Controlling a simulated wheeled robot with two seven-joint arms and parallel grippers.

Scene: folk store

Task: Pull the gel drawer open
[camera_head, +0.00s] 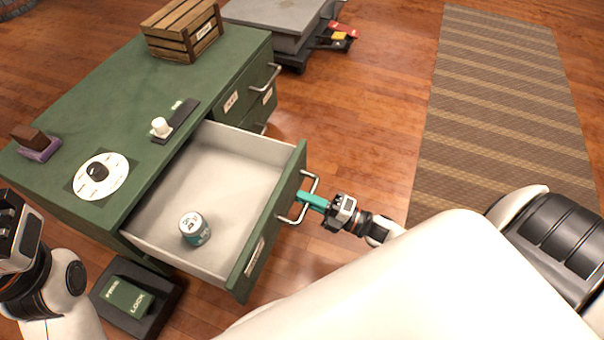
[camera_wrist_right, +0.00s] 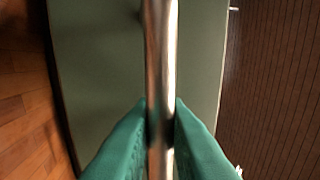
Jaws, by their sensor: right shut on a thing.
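The gel drawer (camera_head: 215,180) is pulled well out of the green cabinet (camera_head: 100,95). A small teal-and-white can (camera_head: 195,228) stands inside it. My right gripper (camera_head: 305,197) is shut on the drawer's metal handle (camera_head: 283,219). In the right wrist view its teal fingers (camera_wrist_right: 160,140) press on both sides of the handle bar (camera_wrist_right: 160,60), with the green drawer front (camera_wrist_right: 100,60) behind. My left gripper (camera_head: 10,240) is at the left edge, away from the cabinet; its fingers are not clear enough to judge.
A wooden crate (camera_head: 182,30), a round white dial plate (camera_head: 100,177) and a dark strip with a white knob (camera_head: 161,127) are on the cabinet top. A green box (camera_head: 127,297) lies in a black tray on the floor. A striped rug (camera_head: 505,100) lies to the right.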

